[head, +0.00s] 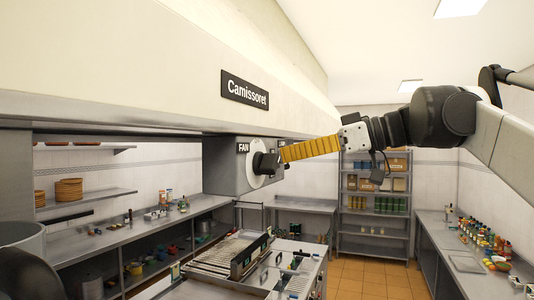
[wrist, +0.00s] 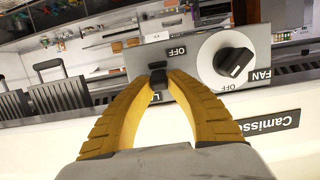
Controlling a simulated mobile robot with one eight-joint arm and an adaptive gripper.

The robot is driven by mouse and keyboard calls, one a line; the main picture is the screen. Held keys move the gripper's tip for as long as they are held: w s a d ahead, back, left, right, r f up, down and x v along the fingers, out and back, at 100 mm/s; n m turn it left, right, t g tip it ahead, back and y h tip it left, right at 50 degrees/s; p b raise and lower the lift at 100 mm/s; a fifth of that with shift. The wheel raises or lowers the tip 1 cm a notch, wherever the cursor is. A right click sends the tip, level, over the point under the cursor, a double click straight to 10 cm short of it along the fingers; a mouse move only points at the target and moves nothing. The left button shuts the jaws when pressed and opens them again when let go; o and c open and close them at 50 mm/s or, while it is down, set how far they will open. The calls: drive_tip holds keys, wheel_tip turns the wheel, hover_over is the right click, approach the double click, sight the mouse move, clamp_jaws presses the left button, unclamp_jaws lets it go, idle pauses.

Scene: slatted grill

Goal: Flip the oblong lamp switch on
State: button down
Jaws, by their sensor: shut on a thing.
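The lamp switch (wrist: 157,76) is a small black piece on the grey control box (wrist: 140,58). In the wrist view an "OFF" label is above it, and a label starting with "L" is partly hidden below it. My gripper (wrist: 158,86) has yellow ribbed fingers, with their tips closed in on the black switch, which shows between them. In the head view my gripper (head: 281,156) reaches in from the right to the box (head: 222,172) under the hood. The switch cannot be made out there.
A round white fan dial with a black knob (wrist: 233,62) sits right beside the switch in the wrist view. The hood edge with a "Camissoret" sign (head: 245,89) is above the box. The slatted grill (head: 225,256) is below. Open air lies right of the box.

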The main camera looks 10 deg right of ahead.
drive_tip(key=c, duration=1.3)
unclamp_jaws()
drive_tip(key=shift+a, duration=0.15)
drive_tip(key=v, duration=1.2)
drive_tip(key=shift+f, duration=0.1)
